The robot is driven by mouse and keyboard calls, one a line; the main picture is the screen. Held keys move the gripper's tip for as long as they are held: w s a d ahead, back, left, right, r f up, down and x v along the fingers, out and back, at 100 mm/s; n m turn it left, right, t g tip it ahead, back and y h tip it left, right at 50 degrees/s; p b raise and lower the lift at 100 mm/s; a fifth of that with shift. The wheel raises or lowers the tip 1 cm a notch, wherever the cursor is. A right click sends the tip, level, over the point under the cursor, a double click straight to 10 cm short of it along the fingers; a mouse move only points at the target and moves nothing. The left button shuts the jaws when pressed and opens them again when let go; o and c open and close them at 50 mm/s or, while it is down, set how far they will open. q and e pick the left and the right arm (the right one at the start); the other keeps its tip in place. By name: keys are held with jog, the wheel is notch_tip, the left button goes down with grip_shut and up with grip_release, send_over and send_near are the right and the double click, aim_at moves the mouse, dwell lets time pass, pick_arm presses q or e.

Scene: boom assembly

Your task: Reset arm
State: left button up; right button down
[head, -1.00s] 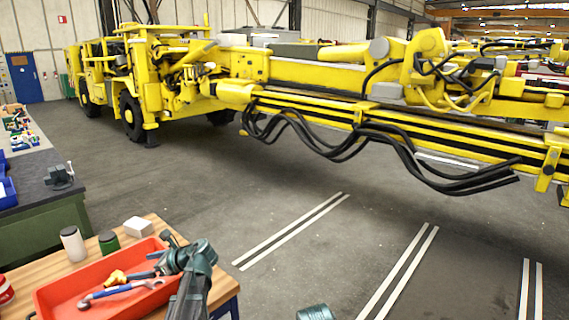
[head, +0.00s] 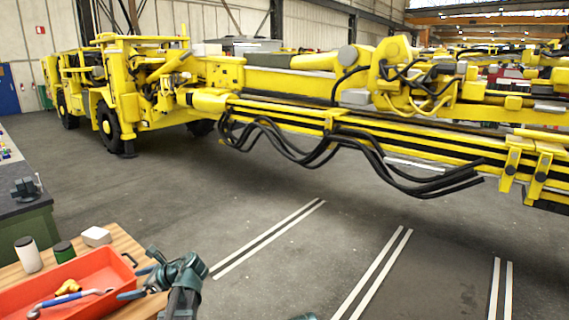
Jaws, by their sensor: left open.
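My left gripper (head: 142,274) is at the lower left of the head view, with its arm coming up from the bottom edge. Its fingers point left and are apart, with nothing seen between them. It is by the right end of a red tray (head: 98,262) on a wooden table (head: 128,243). My right gripper is not in view. A small dark teal piece at the bottom edge seems to be part of my right arm.
The tray holds a blue-handled wrench (head: 70,300) and a yellow piece (head: 68,287). A white can (head: 28,255), a green can (head: 64,251) and a white box (head: 96,236) stand behind it. A yellow boom machine (head: 290,88) spans the back. The striped floor (head: 300,250) is clear.

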pick_arm(q)
jog(key=s+d+f+n+h, duration=0.4)
jog(key=s+d, duration=0.3)
jog(key=d, duration=0.5)
jog(key=s+d+f+n+g+h+b, duration=0.1)
jog(key=s+d+f+n+h, duration=0.2)
jog(key=d, duration=0.9)
jog(key=s+d+f+n+g+h+b, duration=0.1)
jog(key=s+d+f+n+h, duration=0.3)
jog(key=s+d+f+n, duration=0.3)
jog(key=s+d+n, duration=0.1)
jog(key=s+d, duration=0.3)
jog(key=d, duration=0.2)
jog(key=shift+s+f+h, duration=0.3)
jog(key=shift+s+f, duration=0.1)
